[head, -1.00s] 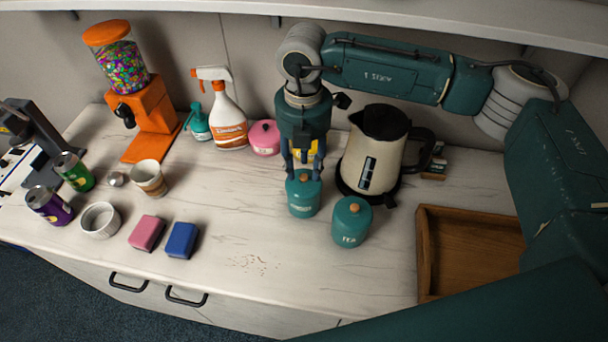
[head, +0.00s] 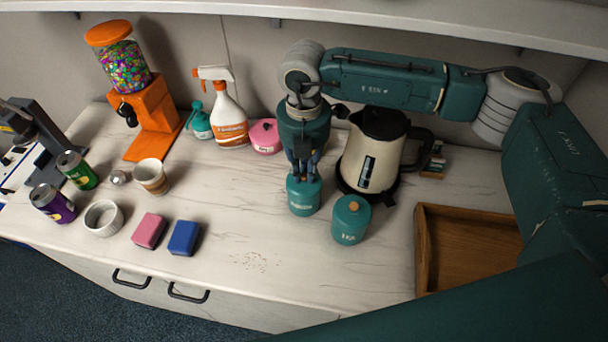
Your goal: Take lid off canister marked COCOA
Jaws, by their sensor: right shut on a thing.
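A teal canister (head: 303,200) stands upright on the counter, left of the kettle. Its pale label is too small to read for certain. My right gripper (head: 303,178) points straight down over it and is shut on the knob of its lid, which the fingers hide. The lid looks seated on the canister. A second teal canister (head: 349,225) with a wooden knob on its lid stands just to the right and nearer; its label seems to read TEA. My left gripper is not in view.
A cream and black kettle (head: 372,160) stands close on the right, with a wooden tray (head: 425,255) beyond. A pink pot (head: 265,137) and spray bottle (head: 231,122) stand behind left. Blue (head: 184,238) and pink (head: 149,230) sponges lie left; crumbs (head: 255,262) lie in front.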

